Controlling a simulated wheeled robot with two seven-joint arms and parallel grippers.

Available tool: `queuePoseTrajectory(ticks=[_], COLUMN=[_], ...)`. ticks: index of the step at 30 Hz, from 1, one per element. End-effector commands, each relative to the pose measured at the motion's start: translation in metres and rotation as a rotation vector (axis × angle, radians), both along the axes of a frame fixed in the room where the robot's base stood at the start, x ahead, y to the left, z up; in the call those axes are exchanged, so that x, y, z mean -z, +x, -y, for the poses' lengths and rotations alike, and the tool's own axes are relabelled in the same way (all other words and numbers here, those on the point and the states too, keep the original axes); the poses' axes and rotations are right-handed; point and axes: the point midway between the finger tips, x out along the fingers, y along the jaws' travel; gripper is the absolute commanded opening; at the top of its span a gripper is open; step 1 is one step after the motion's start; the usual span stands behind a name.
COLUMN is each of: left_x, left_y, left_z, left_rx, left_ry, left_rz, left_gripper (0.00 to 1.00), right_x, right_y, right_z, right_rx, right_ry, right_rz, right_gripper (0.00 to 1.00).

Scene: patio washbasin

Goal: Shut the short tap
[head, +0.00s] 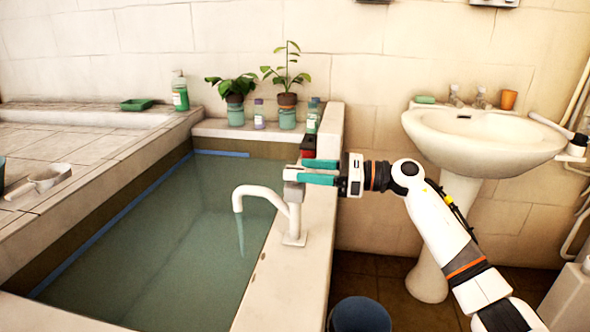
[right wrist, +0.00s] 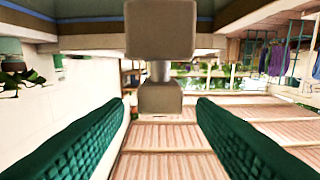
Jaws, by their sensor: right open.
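A white tap (head: 265,193) with a bent spout stands on the pale ledge of the water-filled basin in the head view. Its grey-white handle (head: 290,173) is at the top of the post, beside my right gripper's fingertips. My right gripper (head: 301,171) has teal fingers and is open, reaching in from the right. In the right wrist view, a blocky pale part (right wrist: 160,98) on a short stem, apparently the handle, shows between the fingers, with gaps on both sides. My left gripper is not in view.
A dark box with a red top (head: 308,147) is just behind the gripper. Potted plants (head: 287,110) and bottles stand on the back ledge. A white washbasin (head: 485,145) with two small taps is at the right. A blue bucket (head: 360,315) stands below on the floor.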

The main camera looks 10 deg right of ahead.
Motion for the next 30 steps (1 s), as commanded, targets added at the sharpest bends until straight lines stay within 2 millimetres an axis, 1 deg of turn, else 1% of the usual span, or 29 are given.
queuePoseTrajectory(ticks=[1, 3, 6, 11, 18, 19, 20, 24, 27, 30], left_x=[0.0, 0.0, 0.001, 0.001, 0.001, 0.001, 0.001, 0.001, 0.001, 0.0], left_y=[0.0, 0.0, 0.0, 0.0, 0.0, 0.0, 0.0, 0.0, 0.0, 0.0], left_z=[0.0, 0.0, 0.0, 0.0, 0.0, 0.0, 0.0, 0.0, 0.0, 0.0], left_rx=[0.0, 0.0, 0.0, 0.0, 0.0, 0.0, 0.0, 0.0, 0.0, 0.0], left_ry=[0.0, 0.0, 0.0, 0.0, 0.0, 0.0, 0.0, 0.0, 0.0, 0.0], left_rz=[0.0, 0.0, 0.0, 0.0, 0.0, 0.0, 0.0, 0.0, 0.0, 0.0], left_gripper=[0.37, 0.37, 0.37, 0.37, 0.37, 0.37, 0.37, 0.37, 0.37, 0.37], right_x=[-0.001, 0.0, 0.0, 0.0, 0.0, 0.0, 0.0, 0.0, 0.0, 0.0], right_y=[0.003, 0.008, 0.012, 0.015, 0.015, 0.015, 0.015, 0.015, 0.015, 0.015], right_z=[-0.009, -0.019, -0.028, -0.035, -0.036, -0.036, -0.036, -0.036, -0.036, -0.036], right_rx=[-0.002, -0.001, -0.001, 0.001, 0.001, 0.001, 0.001, 0.001, 0.001, 0.002], right_ry=[0.002, 0.002, 0.002, 0.001, 0.001, 0.001, 0.001, 0.001, 0.001, 0.001], right_rz=[0.0, 0.0, 0.0, -0.002, -0.002, -0.002, -0.002, -0.002, -0.002, -0.002], right_gripper=[0.51, 0.51, 0.51, 0.51, 0.51, 0.49, 0.44, 0.21, 0.06, 0.06])
